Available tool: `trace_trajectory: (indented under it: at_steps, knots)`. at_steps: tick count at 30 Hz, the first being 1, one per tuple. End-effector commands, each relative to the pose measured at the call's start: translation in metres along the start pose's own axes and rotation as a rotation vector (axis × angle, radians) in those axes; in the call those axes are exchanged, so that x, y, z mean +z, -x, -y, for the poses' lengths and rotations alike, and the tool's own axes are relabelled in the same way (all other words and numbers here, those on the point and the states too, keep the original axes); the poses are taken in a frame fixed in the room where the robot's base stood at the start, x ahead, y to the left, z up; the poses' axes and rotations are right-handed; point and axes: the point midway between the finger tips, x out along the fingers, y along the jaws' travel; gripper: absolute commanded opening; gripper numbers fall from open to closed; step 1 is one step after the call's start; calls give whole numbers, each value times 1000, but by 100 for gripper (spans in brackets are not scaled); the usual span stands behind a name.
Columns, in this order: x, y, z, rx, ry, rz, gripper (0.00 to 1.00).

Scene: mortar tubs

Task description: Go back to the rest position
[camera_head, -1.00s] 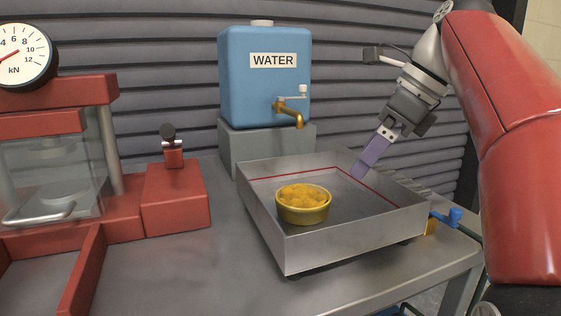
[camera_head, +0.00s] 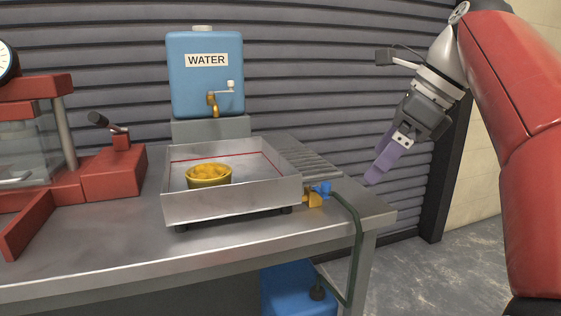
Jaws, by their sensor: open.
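My gripper (camera_head: 380,172) hangs at the right of the view, with purple fingers pointing down and to the left. It is open, and nothing shows between its fingers. It is in the air, to the right of the metal tray and apart from it. The gap between the fingers is hard to see from this side.
A steel tray (camera_head: 232,204) on the bench holds a yellow tub (camera_head: 209,179) with yellow contents. Behind it stands a blue water tank (camera_head: 206,85). A red press (camera_head: 112,172) is at left. A blue-handled valve (camera_head: 322,188) and hose (camera_head: 358,235) are at the tray's right. Floor at right is clear.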

Motion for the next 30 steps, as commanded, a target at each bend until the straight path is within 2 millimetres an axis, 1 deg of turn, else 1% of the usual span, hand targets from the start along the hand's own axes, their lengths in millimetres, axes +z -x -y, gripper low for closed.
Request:
trace_trajectory:
  at_steps: [5,11,14,17,20,23,24,27,30]
  knots:
    - [-5,-11,-9,-21,118,-14,100]
    - [-17,-29,-23,-56,308,-49,100]
    - [-27,-42,-33,-73,437,-79,100]
    - [-40,-59,-47,-91,601,-122,100]
    - [-62,-84,-66,-104,832,-190,100]
    - [-91,-116,-90,-102,1131,-287,100]
    - [-104,-129,-100,-94,1254,-329,100]
    - [-134,-160,-122,-60,1545,-428,100]
    - [-159,-186,-139,-18,1783,-509,100]
